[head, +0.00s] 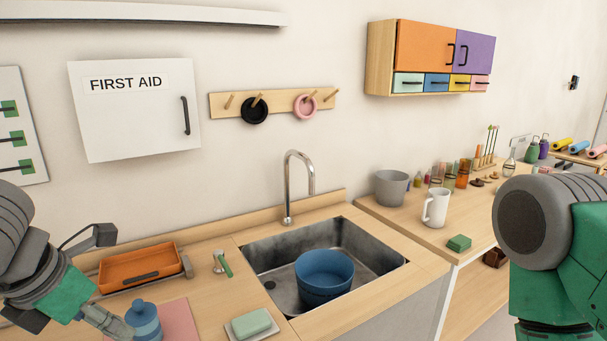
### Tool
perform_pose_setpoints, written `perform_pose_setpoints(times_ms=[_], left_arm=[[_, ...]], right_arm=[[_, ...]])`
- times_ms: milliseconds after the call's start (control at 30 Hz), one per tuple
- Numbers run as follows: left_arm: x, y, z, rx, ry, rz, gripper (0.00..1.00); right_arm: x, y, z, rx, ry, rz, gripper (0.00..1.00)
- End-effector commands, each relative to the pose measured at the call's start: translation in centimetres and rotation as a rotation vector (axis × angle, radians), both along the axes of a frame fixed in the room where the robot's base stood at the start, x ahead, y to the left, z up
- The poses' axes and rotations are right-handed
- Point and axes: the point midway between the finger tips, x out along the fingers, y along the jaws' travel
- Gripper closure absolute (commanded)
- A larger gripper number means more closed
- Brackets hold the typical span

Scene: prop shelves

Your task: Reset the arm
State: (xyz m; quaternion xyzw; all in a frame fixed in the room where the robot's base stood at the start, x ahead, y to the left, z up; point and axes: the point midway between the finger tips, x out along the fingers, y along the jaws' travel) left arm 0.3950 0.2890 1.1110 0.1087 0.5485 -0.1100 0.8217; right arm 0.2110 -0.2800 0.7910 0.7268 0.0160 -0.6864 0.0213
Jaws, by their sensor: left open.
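My left gripper (117,283) is at the lower left, coming in from the left edge. Its two fingers are spread wide, one raised above the orange tray and one low near the blue lidded jar (146,324). Nothing shows between the fingers. The lower finger overlaps the jar's left side in the picture; I cannot tell whether they touch. A large grey and green part of my right arm fills the right edge, and its gripper is out of the picture.
An orange tray (128,262) and a pink mat (182,318) lie on the left counter. A soap dish (252,323) stands before the sink (357,237), which holds a blue pot (324,283). A grey bucket (391,189), white mug (436,208) and green sponge (459,243) stand on the right counter.

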Motion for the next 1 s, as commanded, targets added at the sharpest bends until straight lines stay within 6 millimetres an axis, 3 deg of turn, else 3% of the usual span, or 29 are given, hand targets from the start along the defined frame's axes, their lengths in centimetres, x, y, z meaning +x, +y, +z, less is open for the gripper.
perform_pose_setpoints(times_ms=[367,567,700,800,1000], left_arm=[[0.0,1.1,-8.3,0.327,0.025,-0.413,0.31],[-1.8,1.9,-15.3,0.543,0.075,-0.862,0.31],[-5.5,1.9,-22.0,0.678,0.123,-1.385,0.31],[-8.6,1.6,-25.4,0.712,0.131,-1.73,0.31],[-15.2,0.9,-30.1,0.67,0.096,-2.301,0.31]], right_arm=[[0.1,0.0,0.0,-0.001,-0.001,-0.001,0.11],[0.0,0.0,0.0,-0.001,0.0,-0.001,0.11],[0.0,0.0,0.0,-0.001,-0.001,-0.001,0.11],[0.0,0.0,0.0,-0.001,-0.001,-0.001,0.11],[0.0,0.0,0.0,0.0,-0.001,-0.001,0.11]])
